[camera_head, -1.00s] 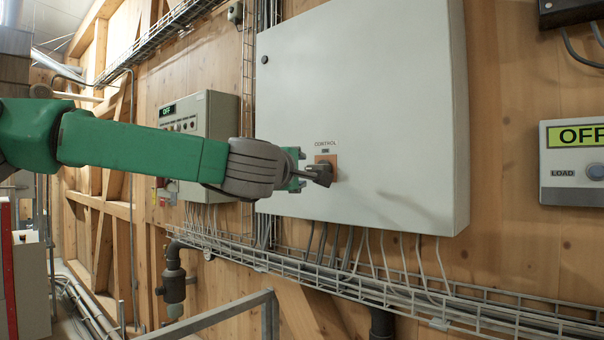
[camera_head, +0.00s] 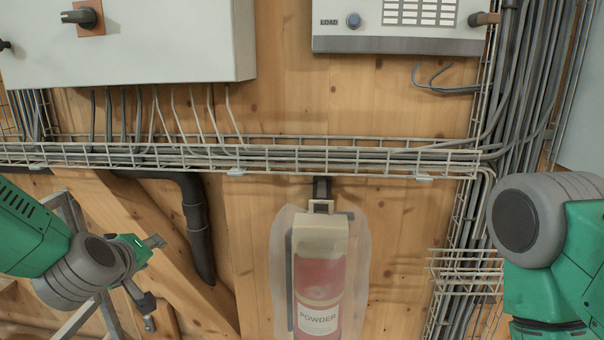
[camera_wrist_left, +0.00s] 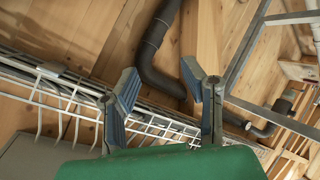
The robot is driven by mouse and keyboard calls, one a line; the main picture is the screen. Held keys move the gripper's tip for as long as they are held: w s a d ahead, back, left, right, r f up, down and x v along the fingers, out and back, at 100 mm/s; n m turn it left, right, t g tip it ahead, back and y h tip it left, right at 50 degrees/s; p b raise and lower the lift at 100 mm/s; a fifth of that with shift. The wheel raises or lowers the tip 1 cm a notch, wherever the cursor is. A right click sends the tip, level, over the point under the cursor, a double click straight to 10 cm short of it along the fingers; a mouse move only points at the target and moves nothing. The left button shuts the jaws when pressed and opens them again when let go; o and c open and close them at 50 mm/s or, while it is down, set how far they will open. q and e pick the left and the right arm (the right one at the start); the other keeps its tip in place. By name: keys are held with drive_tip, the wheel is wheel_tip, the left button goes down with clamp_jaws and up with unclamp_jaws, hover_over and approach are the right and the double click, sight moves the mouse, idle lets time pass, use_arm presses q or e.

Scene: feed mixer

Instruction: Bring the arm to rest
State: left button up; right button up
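My left gripper (camera_head: 152,284) is at the lower left of the head view, in front of the wooden wall and below the wire cable tray. Its two fingers are apart with nothing between them. In the left wrist view the fingers (camera_wrist_left: 160,82) are spread and empty too. The control knob (camera_head: 80,17) on the large grey cabinet (camera_head: 170,50) is at the upper left, well clear of the gripper. My right arm (camera_head: 555,240) shows at the right edge, with its gripper out of view.
The wire cable tray (camera_head: 300,155) runs across the wall. A powder extinguisher (camera_head: 320,275) under a clear cover hangs between my arms. A dark pipe (camera_head: 197,225) and a grey metal frame (camera_head: 75,212) are near the left gripper. A load panel (camera_head: 400,43) is above.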

use_arm(q)
drive_tip(key=s+d+f+m+g+b, duration=0.1)
drive_tip(key=s+f+m+g+b, duration=0.15)
drive_tip(key=s+f, duration=0.7)
drive_tip(key=s+d+f+m+g+h+b, duration=0.1)
drive_tip(key=s+f+m+g, duration=0.35)
drive_tip(key=f, duration=0.75)
drive_tip(key=s+d+f+m+g+b, duration=0.1)
drive_tip(key=s+f+b, duration=0.1)
drive_tip(key=s+f, duration=0.85)
drive_tip(key=s+f+m+g+b, duration=0.1)
drive_tip(key=s+f, duration=0.2)
drive_tip(key=s, duration=0.3)
drive_tip(key=s+a+f+m+g+b, duration=0.1)
drive_tip(key=s+f+g, duration=0.1)
drive_tip(key=s, duration=0.4)
drive_tip(key=shift+a+f+m, duration=0.2)
drive_tip(key=shift+f+m, duration=0.2)
drive_tip(key=shift+f, duration=0.25)
